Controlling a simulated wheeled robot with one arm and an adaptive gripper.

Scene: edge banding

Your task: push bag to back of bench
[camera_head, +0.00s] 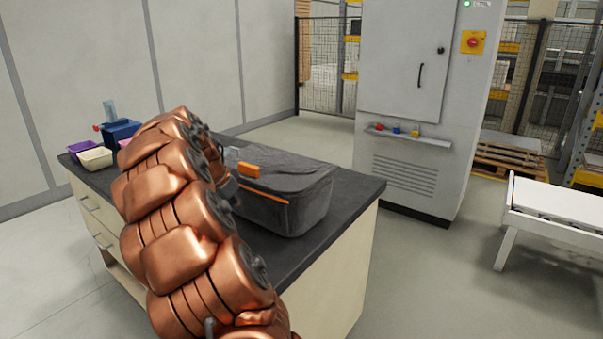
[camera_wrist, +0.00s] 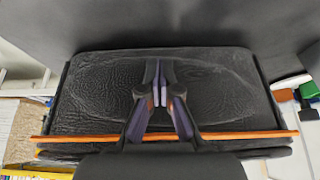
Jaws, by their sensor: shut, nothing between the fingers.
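The bag (camera_head: 300,195) is dark grey with an orange zip line and an orange tab. It lies on the dark top of the bench (camera_head: 352,188), towards its right end. My copper-coloured arm crosses in front of the bench and hides the bag's left end. In the wrist view the bag (camera_wrist: 215,85) fills the middle, with its orange strip running across below. My gripper (camera_wrist: 158,73) is shut and empty, its fingers together in front of the bag's surface. I cannot tell whether they touch it. In the head view the fingers are mostly hidden by my arm.
At the bench's left end stand a purple tub (camera_head: 82,147), a cream tub (camera_head: 95,158) and a blue container (camera_head: 122,130). A tall grey cabinet (camera_head: 415,100) stands behind the bench. A white table (camera_head: 555,205) is at the right. Bare bench top shows right of the bag.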

